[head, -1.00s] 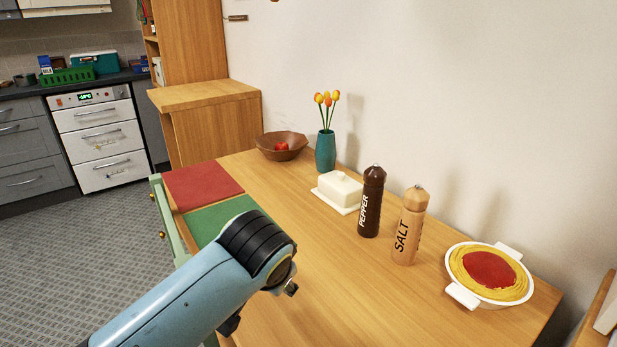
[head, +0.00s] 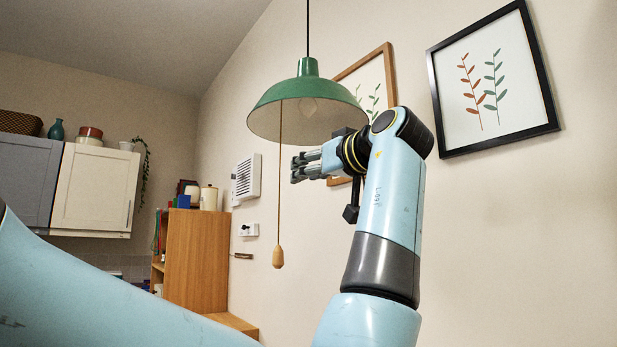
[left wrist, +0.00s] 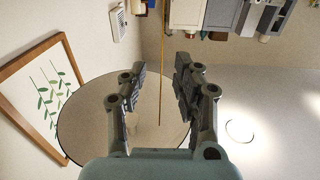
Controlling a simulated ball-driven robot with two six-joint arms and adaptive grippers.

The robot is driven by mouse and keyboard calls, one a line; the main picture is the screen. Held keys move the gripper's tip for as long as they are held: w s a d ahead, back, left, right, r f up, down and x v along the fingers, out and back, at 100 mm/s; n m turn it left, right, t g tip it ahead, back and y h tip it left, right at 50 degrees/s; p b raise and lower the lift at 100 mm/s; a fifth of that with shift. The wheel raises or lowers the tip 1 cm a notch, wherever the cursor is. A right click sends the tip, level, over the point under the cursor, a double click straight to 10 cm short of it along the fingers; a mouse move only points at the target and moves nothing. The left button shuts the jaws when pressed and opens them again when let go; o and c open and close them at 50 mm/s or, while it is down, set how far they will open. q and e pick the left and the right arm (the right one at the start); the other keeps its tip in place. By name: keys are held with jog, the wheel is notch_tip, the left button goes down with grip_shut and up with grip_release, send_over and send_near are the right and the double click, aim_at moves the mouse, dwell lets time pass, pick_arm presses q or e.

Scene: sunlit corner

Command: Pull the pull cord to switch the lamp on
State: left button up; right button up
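A green lamp (head: 306,85) hangs from above; its bulb shows under the shade with no clear glow. The pull cord (head: 281,200) hangs straight from the shade and ends in a wooden knob (head: 278,257). My left gripper (head: 296,167) is raised just below the shade, its fingertips pointing left, a little right of the cord in the head view. In the left wrist view, the fingers (left wrist: 157,88) are apart and the cord (left wrist: 161,75) lines up with the gap between them, with the shade (left wrist: 88,125) behind. Nothing is gripped. My right gripper is out of view.
Framed plant pictures (head: 493,80) hang on the wall to the right, one partly behind the lamp and my arm. A wooden cabinet (head: 195,260) stands at lower left. The air around the knob looks free.

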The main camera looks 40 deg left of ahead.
pick_arm(q)
jog(key=p+x, duration=0.3)
jog(key=x, duration=0.8)
jog(key=shift+s+r, duration=0.2)
jog(key=shift+r, duration=0.2)
grip_shut()
grip_release()
jog(key=shift+d, duration=0.15)
